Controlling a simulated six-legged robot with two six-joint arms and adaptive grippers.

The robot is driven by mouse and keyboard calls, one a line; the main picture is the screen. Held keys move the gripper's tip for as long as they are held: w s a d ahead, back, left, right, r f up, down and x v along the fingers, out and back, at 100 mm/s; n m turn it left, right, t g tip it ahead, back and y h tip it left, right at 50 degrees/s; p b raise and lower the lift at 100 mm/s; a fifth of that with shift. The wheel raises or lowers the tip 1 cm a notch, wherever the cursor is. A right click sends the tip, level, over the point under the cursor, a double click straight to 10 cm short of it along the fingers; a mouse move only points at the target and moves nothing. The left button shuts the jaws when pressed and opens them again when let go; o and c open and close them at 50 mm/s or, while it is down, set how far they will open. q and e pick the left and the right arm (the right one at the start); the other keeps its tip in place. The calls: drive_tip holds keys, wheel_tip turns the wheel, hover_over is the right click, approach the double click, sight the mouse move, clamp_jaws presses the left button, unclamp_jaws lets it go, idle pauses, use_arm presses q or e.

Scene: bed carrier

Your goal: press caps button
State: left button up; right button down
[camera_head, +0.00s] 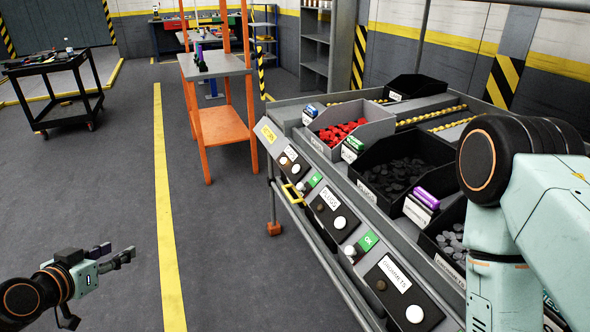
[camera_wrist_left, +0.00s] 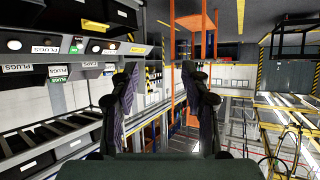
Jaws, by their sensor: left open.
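In the head view a sloped row of button panels runs along the front of the grey rack. The far panel (camera_head: 288,158) has a small label, too small to read surely, and pale round buttons (camera_head: 295,168). The panel nearer to me reads PLUGS (camera_head: 330,200) and has a white button (camera_head: 340,222). A grey bin of red caps (camera_head: 376,137) stands behind the far panel. My left gripper (camera_head: 128,254) is open and empty over the floor, well left of the panels; its two fingers also show apart in the left wrist view (camera_wrist_left: 161,85). My right gripper is not in view.
A black bin of dark pieces (camera_head: 377,207) sits behind the PLUGS panel. My right arm covers the right side of the rack. An orange frame with a table (camera_head: 215,66) stands beyond, and a black cart (camera_head: 57,67) at far left. The floor around my left gripper is clear.

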use_arm(q)
drive_tip(key=s+d+f+n+g, duration=0.1)
drive_tip(key=s+d+f+g, duration=0.4)
drive_tip(key=s+d+f, duration=0.45)
drive_tip(key=s+d+f+g, duration=0.4)
drive_tip(key=s+f, duration=0.2)
drive_tip(key=s, duration=0.6)
drive_tip(key=s+d+f+n+g+y, duration=0.1)
drive_tip(key=s+g, duration=0.2)
drive_tip(key=s, duration=0.8)
drive_tip(key=shift+f+y, duration=0.4)
drive_tip(key=shift+c, duration=1)
drive_tip(key=shift+w, duration=0.1)
